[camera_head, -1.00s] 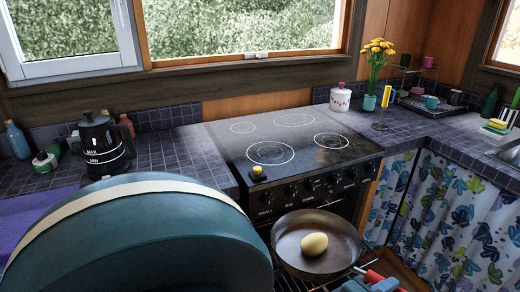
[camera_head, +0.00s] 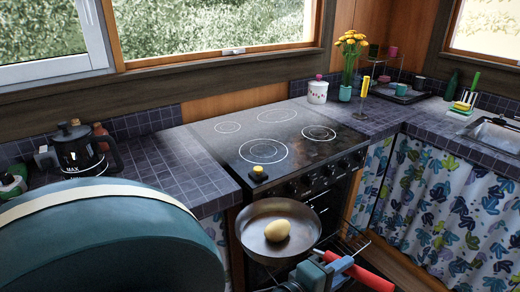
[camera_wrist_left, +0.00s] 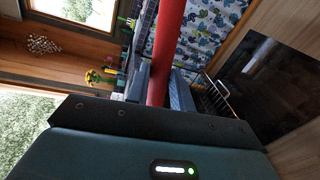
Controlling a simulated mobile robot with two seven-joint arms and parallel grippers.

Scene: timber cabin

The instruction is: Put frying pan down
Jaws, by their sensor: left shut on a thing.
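A dark frying pan (camera_head: 302,234) with a red handle (camera_head: 372,281) hangs level in front of the stove (camera_head: 235,143), lower than its top. A pale yellow egg-like thing (camera_head: 277,230) lies in the pan. My left gripper (camera_head: 334,269) is shut on the red handle. In the left wrist view, the handle (camera_wrist_left: 165,45) passes between the two blue-grey fingers (camera_wrist_left: 158,88). The pan's bowl is not visible there. The stove top is bare except for a small black and yellow thing (camera_head: 259,173) at its front left corner. My right gripper is not in view.
A black kettle (camera_head: 80,150) stands on the left counter. A lidded white jar (camera_head: 317,91) and flowers in a vase (camera_head: 346,92) stand behind the stove's right side. A wire rack (camera_head: 345,240) and a patterned curtain (camera_head: 430,205) are near the pan's right.

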